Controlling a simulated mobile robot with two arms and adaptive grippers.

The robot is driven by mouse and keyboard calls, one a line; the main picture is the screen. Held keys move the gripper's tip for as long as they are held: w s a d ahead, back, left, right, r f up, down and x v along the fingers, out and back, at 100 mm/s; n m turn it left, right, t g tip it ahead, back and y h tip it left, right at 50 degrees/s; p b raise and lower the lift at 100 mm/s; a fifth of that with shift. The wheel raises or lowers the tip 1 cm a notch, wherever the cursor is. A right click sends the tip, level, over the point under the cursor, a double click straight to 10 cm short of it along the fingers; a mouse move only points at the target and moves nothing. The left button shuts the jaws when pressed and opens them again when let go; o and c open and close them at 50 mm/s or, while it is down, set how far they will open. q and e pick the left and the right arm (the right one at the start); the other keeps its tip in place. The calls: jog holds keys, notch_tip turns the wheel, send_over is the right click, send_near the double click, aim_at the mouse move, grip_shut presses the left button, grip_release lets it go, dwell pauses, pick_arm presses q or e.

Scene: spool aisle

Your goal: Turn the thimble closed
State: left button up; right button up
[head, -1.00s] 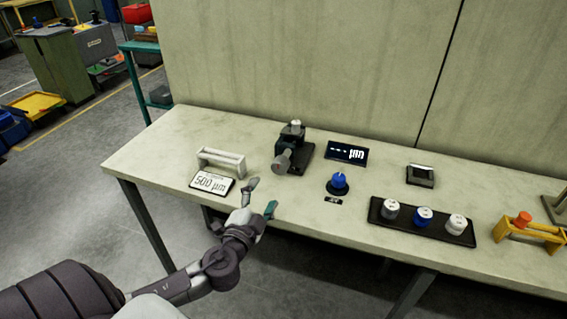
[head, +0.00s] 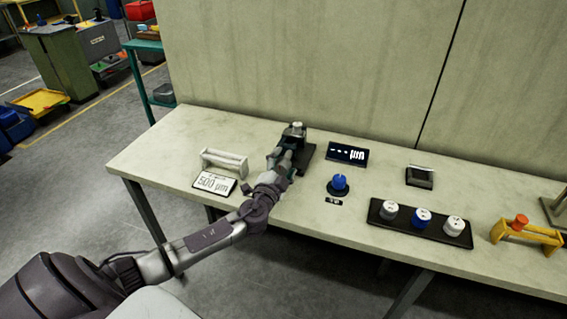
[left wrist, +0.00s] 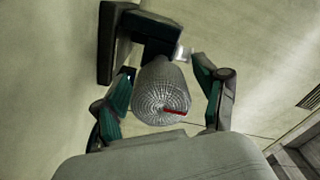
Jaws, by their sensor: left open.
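The thimble is a grey knurled cylinder with a red mark on its end face; it shows in the left wrist view (left wrist: 160,92), on the front of a dark micrometer stand (left wrist: 150,28). The stand also shows in the head view (head: 302,150), on the bench. My left gripper (head: 283,162) is at the thimble and hides it in the head view. In the left wrist view its open fingers (left wrist: 165,95) stand on either side of the thimble, with a gap visible on the right. Contact on the left cannot be told. My right gripper is not in view.
A "500 µm" card (head: 214,183) and a pale holder (head: 224,161) lie left of the stand. Right of it are a display (head: 348,153) showing dashes, a blue knob (head: 339,184), a black tray (head: 447,236) with three capped pieces, and a yellow frame (head: 540,236).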

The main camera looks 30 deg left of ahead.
pick_arm(q)
jog(key=c, duration=1.2)
jog(key=shift+o, duration=0.2)
